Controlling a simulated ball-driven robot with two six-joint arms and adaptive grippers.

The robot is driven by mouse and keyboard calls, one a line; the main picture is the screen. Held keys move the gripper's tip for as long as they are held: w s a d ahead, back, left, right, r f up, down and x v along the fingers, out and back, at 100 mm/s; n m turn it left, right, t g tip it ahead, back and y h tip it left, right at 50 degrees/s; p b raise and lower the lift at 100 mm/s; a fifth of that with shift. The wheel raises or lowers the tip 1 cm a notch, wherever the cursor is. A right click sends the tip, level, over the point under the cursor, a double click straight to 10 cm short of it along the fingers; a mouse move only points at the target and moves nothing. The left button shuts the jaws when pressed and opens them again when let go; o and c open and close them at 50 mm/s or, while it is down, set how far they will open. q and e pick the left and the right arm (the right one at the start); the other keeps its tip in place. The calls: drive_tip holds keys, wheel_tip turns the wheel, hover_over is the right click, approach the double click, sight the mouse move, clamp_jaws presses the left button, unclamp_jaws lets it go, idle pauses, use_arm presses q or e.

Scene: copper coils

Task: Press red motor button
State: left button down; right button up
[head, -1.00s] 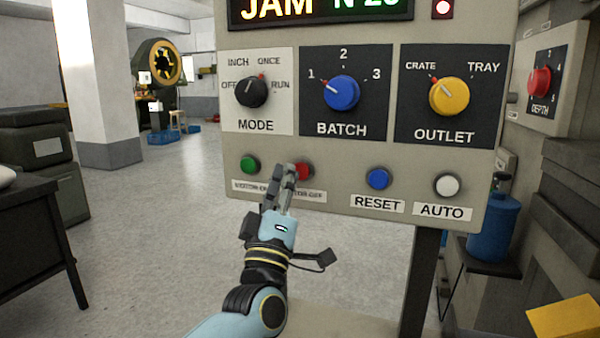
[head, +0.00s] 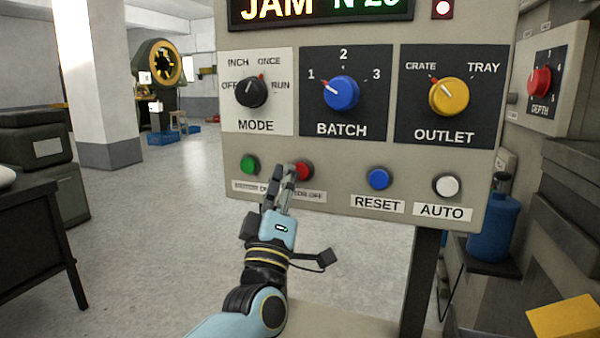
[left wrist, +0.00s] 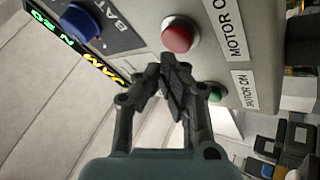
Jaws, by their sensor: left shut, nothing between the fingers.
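The red motor button (head: 303,171) is on the lower left of the grey control panel (head: 330,175), above a label partly hidden by my gripper. It shows in full in the left wrist view (left wrist: 179,36). My left gripper (head: 291,170) is shut and empty, with its fingertips just left of the red button in the head view. In the left wrist view the fingertips (left wrist: 172,62) are close to the red button's edge; I cannot tell whether they touch. The green button (head: 249,165) is to the left, and the left wrist view shows it behind a finger. My right gripper is not in view.
A blue reset button (head: 378,178) and a white auto button (head: 447,186) are on the same row to the right. Mode (head: 251,92), batch (head: 342,92) and outlet (head: 449,96) knobs are above. A dark table (head: 35,215) is at the left. Open floor lies between.

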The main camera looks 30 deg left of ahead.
use_arm(q)
drive_tip(key=shift+w, duration=0.1)
drive_tip(key=shift+w+a, duration=0.1)
drive_tip(key=shift+w, duration=0.2)
drive_tip(key=shift+w+a, duration=0.1)
drive_tip(key=shift+w, duration=0.35)
idle(0.7)
drive_tip(key=shift+s, duration=0.15)
drive_tip(key=shift+s+d, duration=0.25)
drive_tip(key=shift+s, duration=0.5)
